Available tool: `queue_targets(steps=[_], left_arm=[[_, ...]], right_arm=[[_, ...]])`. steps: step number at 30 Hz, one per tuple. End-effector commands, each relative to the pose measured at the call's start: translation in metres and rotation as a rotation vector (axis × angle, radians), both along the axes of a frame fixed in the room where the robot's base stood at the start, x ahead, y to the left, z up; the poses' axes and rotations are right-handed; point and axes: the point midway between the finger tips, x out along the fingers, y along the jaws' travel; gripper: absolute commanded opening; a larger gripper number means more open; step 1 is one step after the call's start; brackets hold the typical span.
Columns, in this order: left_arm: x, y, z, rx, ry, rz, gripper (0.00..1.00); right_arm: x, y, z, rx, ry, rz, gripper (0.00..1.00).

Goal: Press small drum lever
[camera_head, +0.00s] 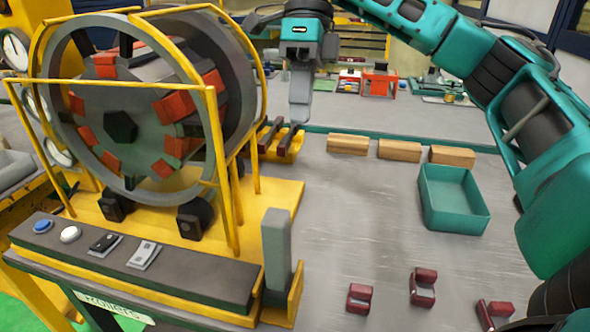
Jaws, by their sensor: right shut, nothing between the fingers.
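A large stator drum (120,125) with red-orange blocks around its grey hub stands on a yellow base at the left. Just right of the drum, small dark red-brown levers (268,137) sit in a yellow bracket; I cannot tell for sure which one is the small drum lever. My right gripper (299,120) points down at the right end of these levers, shut and empty. It overlaps the far lever's end in the picture; whether it touches is unclear. My left gripper is not in view.
A grey upright block (277,242) stands at the base's front right corner. A button panel (130,255) runs along the front. Wooden blocks (400,151), a teal tray (453,200) and dark red clamps (423,287) lie on the grey table. The table's middle is clear.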

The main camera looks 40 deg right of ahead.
Motion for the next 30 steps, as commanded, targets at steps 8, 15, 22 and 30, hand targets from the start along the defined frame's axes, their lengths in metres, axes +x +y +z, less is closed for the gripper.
queue_targets(steps=[8,15,22,30], left_arm=[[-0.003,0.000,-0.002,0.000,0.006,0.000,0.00],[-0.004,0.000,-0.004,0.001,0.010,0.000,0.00],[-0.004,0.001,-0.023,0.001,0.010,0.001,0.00],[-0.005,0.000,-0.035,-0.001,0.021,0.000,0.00]], right_arm=[[0.000,-0.002,0.001,-0.005,0.001,-0.002,0.00],[-0.001,-0.001,-0.001,-0.005,0.001,-0.001,0.00],[-0.006,0.005,-0.027,-0.005,0.002,0.002,0.00],[-0.021,0.021,-0.076,-0.006,0.004,0.002,0.00]])
